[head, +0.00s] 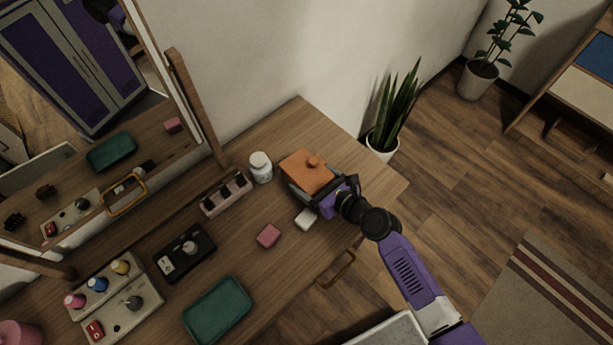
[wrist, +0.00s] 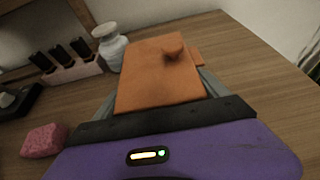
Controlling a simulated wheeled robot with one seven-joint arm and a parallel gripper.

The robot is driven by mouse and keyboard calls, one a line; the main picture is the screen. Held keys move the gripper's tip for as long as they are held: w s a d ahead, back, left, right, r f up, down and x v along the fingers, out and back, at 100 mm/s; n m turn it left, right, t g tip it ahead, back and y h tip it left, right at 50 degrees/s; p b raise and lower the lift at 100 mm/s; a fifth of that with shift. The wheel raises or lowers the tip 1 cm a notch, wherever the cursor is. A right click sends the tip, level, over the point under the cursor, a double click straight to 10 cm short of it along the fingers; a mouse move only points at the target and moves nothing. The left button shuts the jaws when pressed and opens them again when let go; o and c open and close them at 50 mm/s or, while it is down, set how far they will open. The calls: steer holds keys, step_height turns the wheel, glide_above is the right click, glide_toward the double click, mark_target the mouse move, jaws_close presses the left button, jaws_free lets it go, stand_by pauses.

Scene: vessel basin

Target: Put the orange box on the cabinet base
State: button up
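The orange box (head: 305,172), with a small round knob on top, is at the far right part of the wooden table. It also shows in the wrist view (wrist: 155,80). My gripper (head: 309,188) reaches it from the lower right. In the wrist view its grey fingers (wrist: 160,98) lie along both sides of the box, with no clear gap. Whether the box rests on the table or is slightly raised, I cannot tell. A purple cabinet (head: 70,55) shows only in the mirror; its base is not clear.
A white jar (head: 261,167) stands close left of the box. A pink sponge (head: 268,236), a white block (head: 306,219), a pink bottle holder (head: 226,194), a black tray (head: 184,252) and a green tray (head: 217,311) are on the table. Plants stand behind.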

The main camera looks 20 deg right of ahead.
steer(key=shift+c, duration=1.2)
steer(key=shift+r, duration=0.1)
